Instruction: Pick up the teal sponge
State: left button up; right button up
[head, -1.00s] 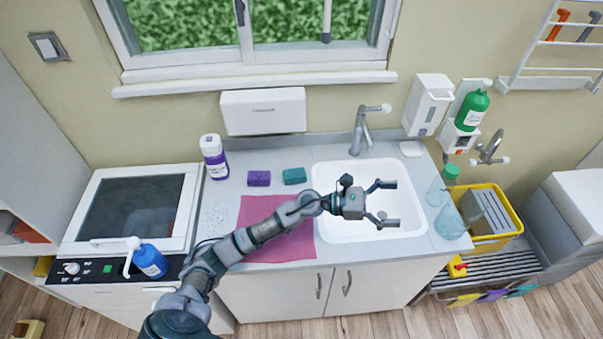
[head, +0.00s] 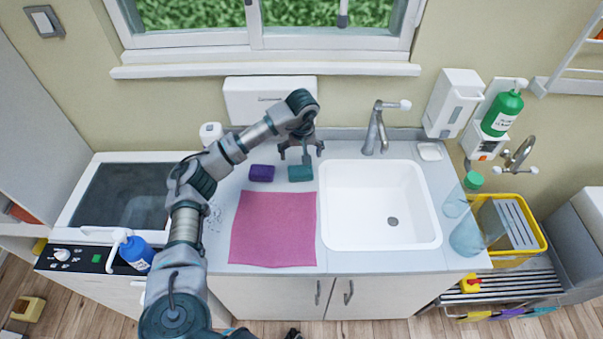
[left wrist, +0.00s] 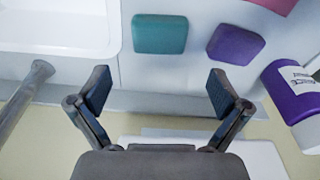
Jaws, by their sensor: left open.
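The teal sponge (head: 300,173) lies on the grey counter just left of the sink, right of a purple sponge (head: 261,173).
The white sink (head: 380,205) and tap (head: 376,130) are to the right. A pink cloth (head: 273,229) lies in front of the sponges. A white wall box (head: 245,98) is behind my gripper.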

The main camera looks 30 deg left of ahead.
aim_at(300, 170)
pick_arm(q)
jog(key=f, duration=0.5)
jog(key=shift+w+a+f, duration=0.2)
jog(key=shift+w+a, duration=0.1)
jog(key=shift+a, duration=0.05)
jog(key=f, duration=0.3)
jog(key=w+f, duration=0.1)
jog(key=f, duration=0.1)
jog(key=shift+a, duration=0.15)
jog(key=shift+s+r, duration=0.1)
jog(key=c, duration=0.6)
